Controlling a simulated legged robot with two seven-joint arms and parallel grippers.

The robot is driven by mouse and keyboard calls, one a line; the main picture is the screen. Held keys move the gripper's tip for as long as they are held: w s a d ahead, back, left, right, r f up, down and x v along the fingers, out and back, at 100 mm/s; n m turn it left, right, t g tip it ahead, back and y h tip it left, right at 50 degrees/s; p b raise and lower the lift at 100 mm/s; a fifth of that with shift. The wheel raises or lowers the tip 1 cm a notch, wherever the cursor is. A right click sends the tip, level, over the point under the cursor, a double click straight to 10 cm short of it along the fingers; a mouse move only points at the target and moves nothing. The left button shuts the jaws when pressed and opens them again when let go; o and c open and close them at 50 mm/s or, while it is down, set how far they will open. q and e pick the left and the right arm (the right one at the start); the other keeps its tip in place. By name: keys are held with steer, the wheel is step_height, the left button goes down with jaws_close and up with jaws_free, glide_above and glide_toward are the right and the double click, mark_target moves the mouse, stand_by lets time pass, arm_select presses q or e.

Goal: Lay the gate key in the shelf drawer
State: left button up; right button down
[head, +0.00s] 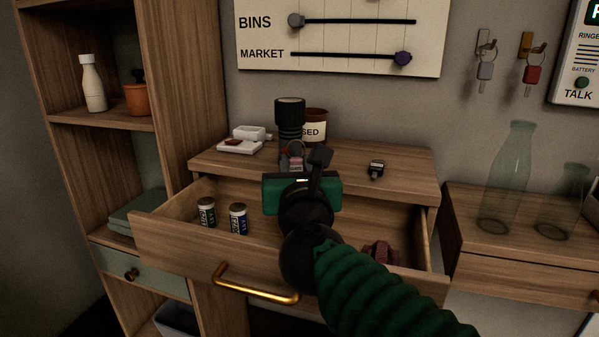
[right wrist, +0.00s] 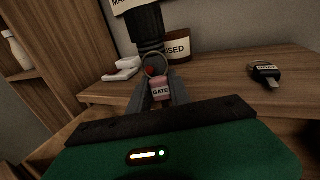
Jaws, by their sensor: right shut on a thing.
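The gate key (right wrist: 160,90) has a pinkish-red tag reading GATE and a metal ring. My right gripper (right wrist: 158,97) is shut on it. In the head view the key (head: 296,150) shows only partly beyond the green gripper body, and its lower part is hidden. My right gripper (head: 293,163) is above the back of a wooden drawer (head: 190,247) with a brass handle, pulled open. Two small labelled cylinders (head: 238,218) stand inside on the left, and a dark red object (head: 379,254) lies on the right, partly hidden by my arm. My left gripper is not in view.
On the top above the drawer are a black cylinder (head: 290,117), a jar (head: 315,127), a white case (head: 240,146) and another dark-tagged key (head: 376,169). A closed blue-green drawer (head: 150,277) is at left. Glass bottles (head: 508,180) stand at right; keys hang above.

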steer(key=shift+w+d, duration=0.1)
steer(key=shift+d, duration=0.05)
steer(key=shift+s+r, duration=0.2)
steer(key=shift+f, duration=0.45)
steer(key=c, duration=1.2)
jaws_free()
steer(key=shift+r, duration=0.1)
